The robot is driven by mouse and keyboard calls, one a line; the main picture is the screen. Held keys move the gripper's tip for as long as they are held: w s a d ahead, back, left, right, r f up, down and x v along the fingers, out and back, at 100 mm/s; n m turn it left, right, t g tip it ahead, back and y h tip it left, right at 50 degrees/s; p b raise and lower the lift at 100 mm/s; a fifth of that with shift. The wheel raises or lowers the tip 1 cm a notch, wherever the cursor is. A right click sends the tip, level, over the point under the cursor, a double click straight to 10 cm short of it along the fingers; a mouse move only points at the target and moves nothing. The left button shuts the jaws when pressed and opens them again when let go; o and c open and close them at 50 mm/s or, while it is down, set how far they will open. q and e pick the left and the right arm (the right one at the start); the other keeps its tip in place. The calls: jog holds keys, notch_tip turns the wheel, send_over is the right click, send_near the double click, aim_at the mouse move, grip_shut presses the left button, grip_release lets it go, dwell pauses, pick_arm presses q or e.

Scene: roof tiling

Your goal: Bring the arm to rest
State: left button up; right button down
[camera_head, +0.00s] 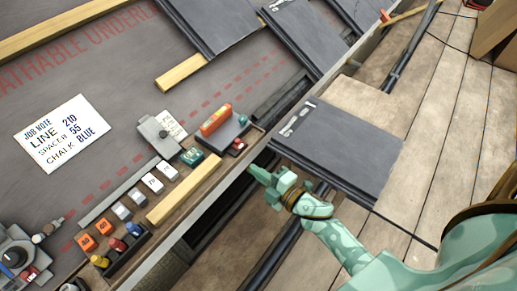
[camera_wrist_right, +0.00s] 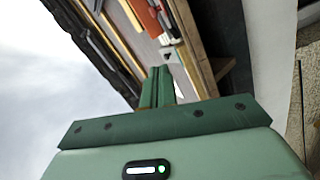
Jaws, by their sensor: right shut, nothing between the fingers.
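My right arm comes in from the lower right in the head view, pale green with a brown band near the wrist. My right gripper (camera_head: 262,176) is shut and empty, beside the roof's wooden edge and close to the near-left side of a dark slate (camera_head: 345,150). I cannot tell whether it touches anything. In the right wrist view the green fingers (camera_wrist_right: 158,88) are together, with nothing between them. My left gripper is not in view.
A job note (camera_head: 62,133) lies on the grey underlay. Chalk bottles and number blocks (camera_head: 152,183) line the roof's lower edge, near an orange level (camera_head: 216,120). Several slates (camera_head: 305,35) lie higher up. The plank floor (camera_head: 440,100) is mostly clear at right.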

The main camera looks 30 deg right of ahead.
dwell(0.3)
